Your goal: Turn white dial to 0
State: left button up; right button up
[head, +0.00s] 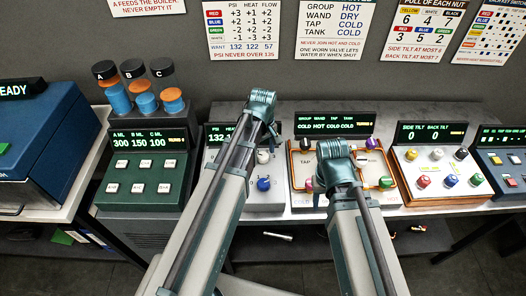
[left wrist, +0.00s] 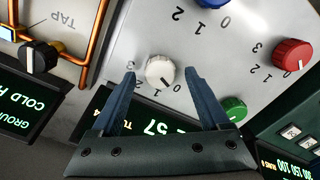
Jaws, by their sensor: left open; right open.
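The white dial (left wrist: 160,70) sits on the pale panel, its dark pointer line turned toward the lower right in the left wrist view. Small number marks lie around it; I cannot read surely which one it points at. It also shows in the head view (head: 263,156), just right of my left arm. My left gripper (left wrist: 160,78) is open, with one finger on each side of the dial; I see gaps and cannot tell any contact. In the head view, my left gripper (head: 263,98) is over the panel's back. My right gripper (head: 334,152) is over the neighbouring panel, its fingertips hidden.
On the same panel are a blue dial (head: 264,184), a red dial (left wrist: 292,54) and a green dial (left wrist: 233,108). The panel's display (left wrist: 140,122) shows 57 at its end. The copper-piped TAP panel (head: 303,172) stands beside it. A green button box (head: 143,180) is at left.

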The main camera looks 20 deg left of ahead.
aim_at(263, 155)
pick_arm(q)
notch_tip(263, 155, up, 13)
jog(key=p, duration=1.2)
pick_arm(e)
notch_tip(263, 155, up, 13)
pick_arm(q)
jog(key=shift+f, duration=0.1)
pick_arm(e)
jog(key=shift+f, duration=0.1)
